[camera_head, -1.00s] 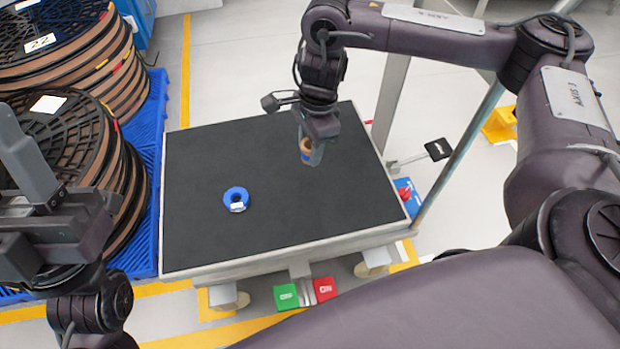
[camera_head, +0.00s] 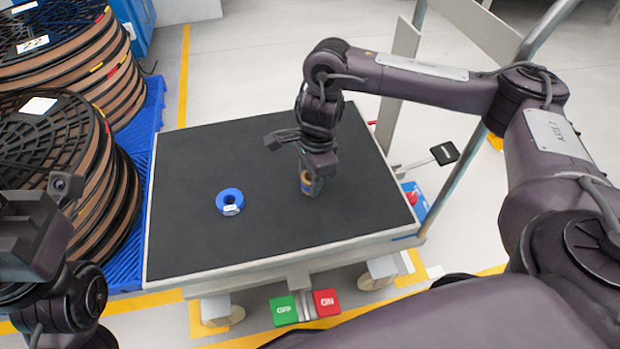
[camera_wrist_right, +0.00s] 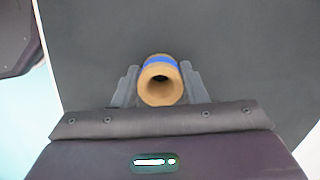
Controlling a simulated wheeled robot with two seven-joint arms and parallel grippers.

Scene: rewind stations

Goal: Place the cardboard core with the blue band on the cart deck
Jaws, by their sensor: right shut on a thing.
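The cardboard core (camera_head: 306,184) is brown. In the right wrist view the core (camera_wrist_right: 160,84) shows its open end and a blue band, and sits between the two fingers. My right gripper (camera_head: 312,188) is shut on it, low over the black cart deck (camera_head: 250,245). I cannot tell whether the core touches the deck. Part of the core is hidden by the gripper in the head view. My left gripper (camera_head: 40,205) is at the left edge, away from the deck, and its fingertips do not show clearly.
A blue ring-shaped roll (camera_head: 230,201) with a white label lies on the deck, left of the core. Stacks of large reels (camera_head: 75,150) stand on a blue pallet (camera_head: 150,120) left of the cart. Green and red pedals (camera_head: 304,306) are at the cart's near side. Much of the deck is bare.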

